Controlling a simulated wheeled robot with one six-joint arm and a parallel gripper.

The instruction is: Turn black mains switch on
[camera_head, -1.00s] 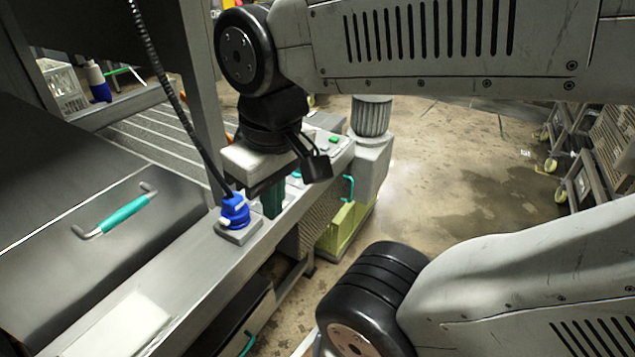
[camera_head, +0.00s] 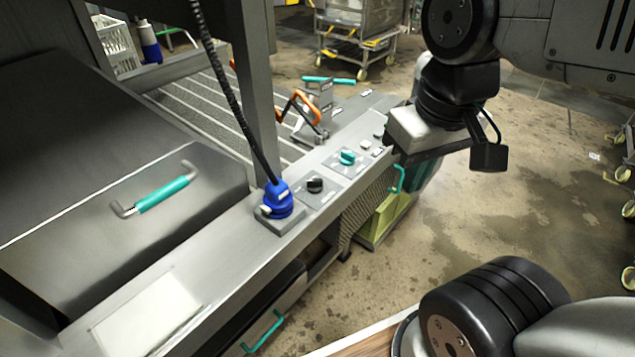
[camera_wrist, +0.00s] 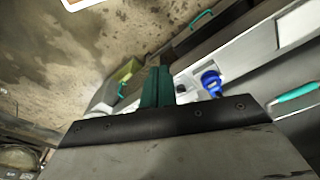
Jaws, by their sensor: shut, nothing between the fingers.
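The black mains switch (camera_head: 315,185) is a small black knob on a grey plate on the machine's front ledge, just right of the blue plug. Its exact turn position is too small to tell. My gripper (camera_head: 424,174) hangs to the right of the switch, beyond the ledge's front edge and apart from it. Its teal fingers are shut and empty.
A blue plug (camera_head: 277,200) with a black coiled cable stands left of the switch. A teal knob (camera_head: 347,157) sits to its right, with small buttons beyond. An orange-handled lever (camera_head: 297,108) rises behind. A yellow-green bin (camera_head: 385,215) stands below the ledge.

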